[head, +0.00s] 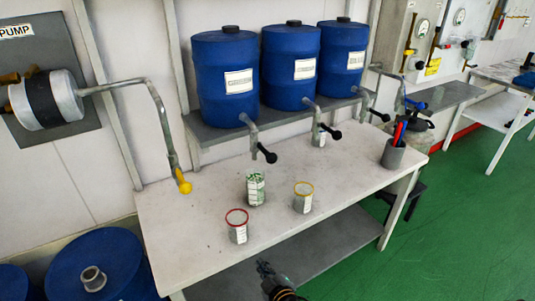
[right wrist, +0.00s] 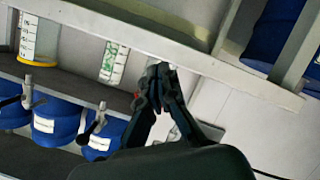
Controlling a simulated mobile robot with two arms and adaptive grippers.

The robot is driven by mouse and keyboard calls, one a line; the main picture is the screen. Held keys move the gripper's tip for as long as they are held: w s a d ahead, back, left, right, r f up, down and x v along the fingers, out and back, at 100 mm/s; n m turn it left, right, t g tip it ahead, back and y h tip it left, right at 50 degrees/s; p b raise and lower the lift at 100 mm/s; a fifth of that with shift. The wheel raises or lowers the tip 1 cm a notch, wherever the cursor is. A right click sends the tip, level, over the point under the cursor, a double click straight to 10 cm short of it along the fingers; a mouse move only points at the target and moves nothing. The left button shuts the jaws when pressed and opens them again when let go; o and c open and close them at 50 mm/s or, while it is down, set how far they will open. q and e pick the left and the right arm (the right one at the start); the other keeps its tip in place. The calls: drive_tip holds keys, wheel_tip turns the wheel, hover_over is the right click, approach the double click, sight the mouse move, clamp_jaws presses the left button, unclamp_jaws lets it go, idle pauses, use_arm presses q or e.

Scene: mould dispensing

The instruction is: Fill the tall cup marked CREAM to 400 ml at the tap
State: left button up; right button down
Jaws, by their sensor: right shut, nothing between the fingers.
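Several cups stand on the white table (head: 180,240). One has a red rim (head: 237,228), one a yellow rim (head: 303,199), and one, taller-looking, has green marks (head: 256,188). Another cup (head: 319,136) stands at the back near the middle tap. I cannot read CREAM on any cup. Taps hang from three blue barrels (head: 225,75) on a shelf; their labels are too small to read. My right gripper (head: 265,268) is shut and empty, in front of the table's front edge. The right wrist view shows its closed fingers (right wrist: 160,72), apart from the green-marked cup (right wrist: 113,62) and yellow-rimmed cup (right wrist: 40,40). My left gripper is out of view.
A grey holder (head: 393,155) with red and blue items stands at the table's right end. A pipe with a yellow tip (head: 183,184) comes down at the left. Large blue drums (head: 100,265) stand at lower left.

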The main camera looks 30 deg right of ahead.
drive_tip(key=w+d+r+n+t+h+p, duration=0.1)
drive_tip(key=d+r+t, duration=0.1)
drive_tip(key=r, duration=1.1)
drive_tip(key=w+d+r+t+h+p, duration=0.1)
drive_tip(key=r+t, duration=0.2)
drive_tip(key=r, duration=1.1)
drive_tip(key=shift+w+d+n+p, duration=0.35)
drive_tip(key=shift+w+d+n, duration=0.05)
drive_tip(key=shift+w+r, duration=0.1)
drive_tip(key=shift+r, duration=0.05)
drive_tip(key=p, duration=0.3)
approach(266, 152)
drive_tip(key=w+a+r, duration=0.3)
drive_tip(key=a+r, duration=0.1)
drive_tip(key=d+f, duration=0.1)
drive_tip(key=w+d+f, duration=0.1)
drive_tip(key=d, duration=0.1)
drive_tip(key=shift+p, duration=0.4)
drive_tip(key=shift+a+f, duration=0.1)
drive_tip(key=shift+f, duration=0.05)
